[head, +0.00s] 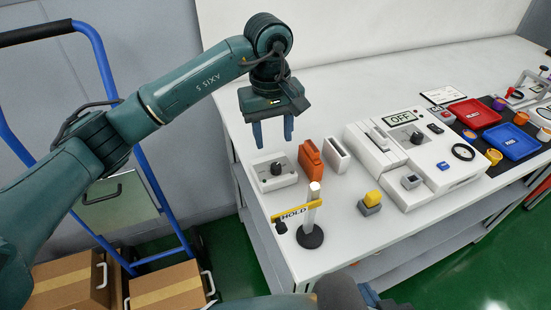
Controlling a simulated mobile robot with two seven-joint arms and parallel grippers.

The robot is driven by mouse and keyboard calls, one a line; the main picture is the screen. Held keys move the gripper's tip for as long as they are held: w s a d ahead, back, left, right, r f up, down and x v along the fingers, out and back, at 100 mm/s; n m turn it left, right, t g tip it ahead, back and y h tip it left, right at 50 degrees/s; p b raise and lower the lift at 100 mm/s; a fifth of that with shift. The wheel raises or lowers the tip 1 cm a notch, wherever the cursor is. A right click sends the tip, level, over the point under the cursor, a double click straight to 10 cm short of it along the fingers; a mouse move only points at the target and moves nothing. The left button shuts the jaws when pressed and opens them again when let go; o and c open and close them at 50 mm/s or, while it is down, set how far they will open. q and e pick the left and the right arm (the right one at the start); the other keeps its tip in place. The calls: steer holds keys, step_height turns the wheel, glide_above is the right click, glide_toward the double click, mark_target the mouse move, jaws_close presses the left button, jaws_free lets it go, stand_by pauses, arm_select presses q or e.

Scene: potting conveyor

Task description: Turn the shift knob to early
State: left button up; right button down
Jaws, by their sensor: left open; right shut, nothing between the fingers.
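A dark round knob (276,168) sits on a small white box (262,184) near the left end of the table. Another dark knob (416,137) is on the white machine beside a display reading OFF (401,118). Markings that would tell which is the shift knob, or its setting, are too small to read. My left gripper (273,131) points down, open and empty, above the table and behind the white box, apart from it in the picture. My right gripper (370,294) shows only partly at the bottom edge, shut and away from both knobs.
An orange holder (310,157) and a white holder (336,153) stand right of the white box. A post (313,205) with a yellow HOLD arm stands in front. A yellow button (373,198) is further right. Red (474,113) and blue (512,141) trays lie far right.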

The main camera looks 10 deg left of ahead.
mark_target(276, 166)
arm_select(q)
steer(key=f, duration=0.7)
steer(key=shift+d+f+p, duration=0.2)
steer(key=shift+p, duration=0.2)
steer(key=shift+w+f, duration=0.1)
steer(key=shift+f, duration=0.4)
arm_select(e)
steer(key=shift+s+d, duration=0.1)
steer(key=shift+d, duration=0.25)
steer(key=shift+a, duration=0.1)
arm_select(q)
steer(key=shift+c, duration=0.8)
jaws_close()
arm_select(e)
steer(key=shift+a, duration=0.1)
